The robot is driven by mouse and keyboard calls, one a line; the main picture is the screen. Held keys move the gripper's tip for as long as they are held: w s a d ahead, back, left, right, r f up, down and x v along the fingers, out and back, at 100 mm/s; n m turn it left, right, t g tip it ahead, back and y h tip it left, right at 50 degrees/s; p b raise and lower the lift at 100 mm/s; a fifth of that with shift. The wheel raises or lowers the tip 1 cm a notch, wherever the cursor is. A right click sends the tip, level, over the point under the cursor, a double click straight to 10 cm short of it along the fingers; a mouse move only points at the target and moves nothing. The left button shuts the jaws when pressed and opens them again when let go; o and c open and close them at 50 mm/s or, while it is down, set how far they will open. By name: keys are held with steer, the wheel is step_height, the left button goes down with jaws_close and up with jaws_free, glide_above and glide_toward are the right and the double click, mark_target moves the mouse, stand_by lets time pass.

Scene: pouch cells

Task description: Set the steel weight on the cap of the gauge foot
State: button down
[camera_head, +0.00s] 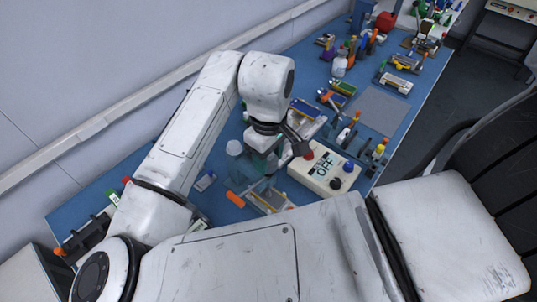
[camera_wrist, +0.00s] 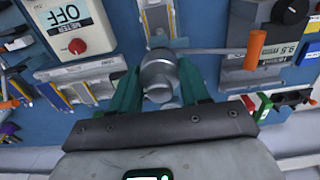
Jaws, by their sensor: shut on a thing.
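My gripper (camera_wrist: 158,76) shows in the wrist view with its two green fingers closed on the sides of a rounded steel weight (camera_wrist: 158,68). The weight is grey and shiny, and more round grey metal shows just below it between the fingers. In the head view my green fingers (camera_head: 262,166) are low over the blue bench, and the weight is hard to make out there. A thin metal bar with an orange handle (camera_wrist: 255,50) runs out to the right from beside the weight. I cannot tell the gauge foot or its cap apart, nor whether the weight touches anything.
A pale meter box marked OFF with a red knob (camera_head: 323,170) stands right of my gripper. A grey tray (camera_head: 268,200) and the orange handle (camera_head: 235,199) lie close below it. A bare grey mat (camera_head: 382,110) gives free room farther back; tools crowd the blue bench.

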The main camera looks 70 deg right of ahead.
steer(key=shift+f+b, duration=0.35)
steer(key=shift+f, duration=0.3)
steer(key=shift+c, duration=2.3)
jaws_free()
step_height(320, 180, up, 11)
steer(key=shift+f, duration=0.1)
